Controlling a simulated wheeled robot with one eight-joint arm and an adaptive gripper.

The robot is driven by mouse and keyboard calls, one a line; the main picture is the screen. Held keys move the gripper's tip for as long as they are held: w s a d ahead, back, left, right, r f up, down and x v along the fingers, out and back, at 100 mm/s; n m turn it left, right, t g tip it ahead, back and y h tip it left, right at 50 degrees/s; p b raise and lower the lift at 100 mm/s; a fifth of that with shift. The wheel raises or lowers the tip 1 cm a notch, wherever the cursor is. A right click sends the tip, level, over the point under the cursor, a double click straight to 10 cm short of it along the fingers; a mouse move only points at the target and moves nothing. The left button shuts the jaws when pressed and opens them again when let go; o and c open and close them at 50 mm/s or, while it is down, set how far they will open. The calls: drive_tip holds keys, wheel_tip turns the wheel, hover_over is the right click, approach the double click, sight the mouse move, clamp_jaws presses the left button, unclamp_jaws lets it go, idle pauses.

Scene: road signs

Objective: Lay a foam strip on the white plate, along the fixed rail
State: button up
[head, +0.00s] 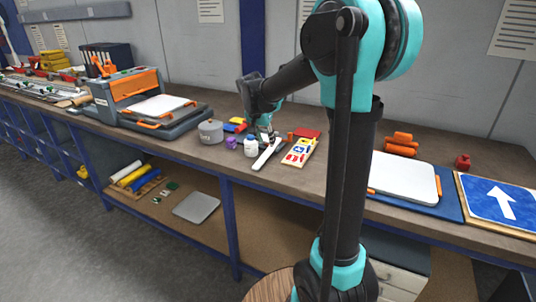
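My gripper (265,135) points down over the bench, left of the middle. A pale narrow strip (266,155) lies slantwise just below it, perhaps a foam strip; I cannot tell whether the fingers touch it. The fingers are too small to tell open from shut. A white plate (405,174) lies on a blue base at the right, with orange pieces at its sides, partly hidden by my arm. Another white plate (160,106) sits in a grey and orange machine (130,95) at the left. I cannot make out which edge is the fixed rail.
A grey round tin (210,132), a white bottle (250,145), a purple item (231,143) and a tray of coloured signs (299,152) stand close around my gripper. A blue arrow sign (500,203) lies at the far right.

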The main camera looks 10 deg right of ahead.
sight(267, 151)
drive_tip(key=shift+a+x, duration=0.15)
drive_tip(key=shift+x, duration=1.35)
drive_tip(key=shift+a+x, duration=0.15)
drive_tip(key=shift+x, duration=1.3)
drive_tip(key=shift+s+f, duration=0.1)
drive_tip(key=c, duration=0.6)
